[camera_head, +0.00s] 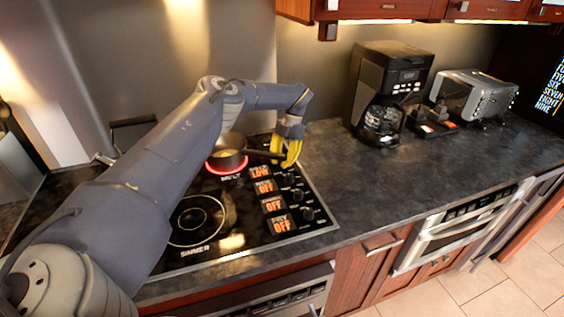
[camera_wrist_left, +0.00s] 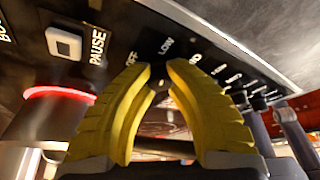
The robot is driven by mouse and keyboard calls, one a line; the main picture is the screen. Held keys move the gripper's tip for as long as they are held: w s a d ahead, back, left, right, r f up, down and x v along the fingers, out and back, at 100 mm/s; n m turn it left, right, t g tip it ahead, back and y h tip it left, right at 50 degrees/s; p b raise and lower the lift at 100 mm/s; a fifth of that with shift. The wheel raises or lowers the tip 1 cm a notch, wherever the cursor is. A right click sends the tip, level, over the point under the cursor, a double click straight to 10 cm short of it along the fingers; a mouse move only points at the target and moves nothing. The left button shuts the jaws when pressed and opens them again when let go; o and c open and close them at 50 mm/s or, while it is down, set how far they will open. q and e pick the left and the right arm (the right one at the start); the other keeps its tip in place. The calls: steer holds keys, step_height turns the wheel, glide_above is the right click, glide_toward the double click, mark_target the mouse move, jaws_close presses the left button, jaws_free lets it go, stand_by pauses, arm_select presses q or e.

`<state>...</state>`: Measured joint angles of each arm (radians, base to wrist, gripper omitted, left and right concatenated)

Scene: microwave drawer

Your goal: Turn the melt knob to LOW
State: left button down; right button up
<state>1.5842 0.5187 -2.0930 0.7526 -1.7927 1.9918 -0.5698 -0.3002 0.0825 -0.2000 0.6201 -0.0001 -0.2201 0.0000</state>
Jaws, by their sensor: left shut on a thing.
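The black cooktop (camera_head: 240,240) has a column of knobs along its right side, with a lit display beside each. My right gripper is not in view.
A saucepan (camera_head: 229,143) sits on a red-glowing burner, its handle reaching toward my left gripper. Other knobs (camera_head: 307,214) stand close by on the near side. A coffee maker (camera_head: 385,85) and a toaster (camera_head: 475,95) stand farther right. The counter (camera_head: 370,185) between is clear.

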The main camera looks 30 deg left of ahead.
arm_select(q)
steer(key=c, duration=1.4)
jaws_free()
steer(key=shift+c, duration=0.2)
steer(key=shift+v, duration=3.7)
